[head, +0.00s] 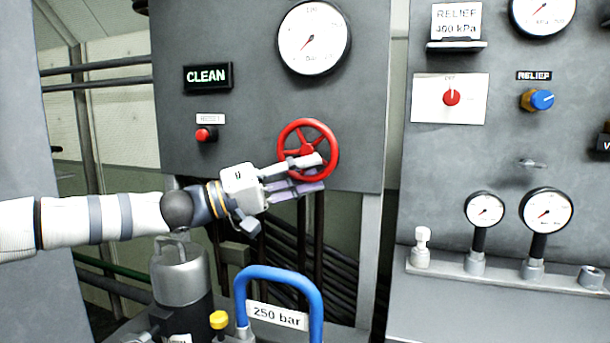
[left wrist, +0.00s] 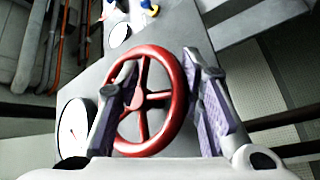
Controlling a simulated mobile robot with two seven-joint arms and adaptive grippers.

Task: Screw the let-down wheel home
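The red spoked wheel (head: 283,138) is mounted on the grey panel under a large gauge. It is the only handwheel in view, and it also shows in the left wrist view (left wrist: 143,54). My left gripper (head: 321,173) reaches in from the left in front of the wheel's lower half. In the left wrist view the left gripper's fingers (left wrist: 163,75) stand apart, one over the wheel's inside and the other beyond its right rim. The rim passes between them. I cannot tell whether either finger touches it. My right gripper is not in view.
Below are a blue hoop (head: 277,274) labelled 250 bar and a metal cylinder (head: 181,273). A second panel (head: 440,165) with gauges and knobs stands at right.

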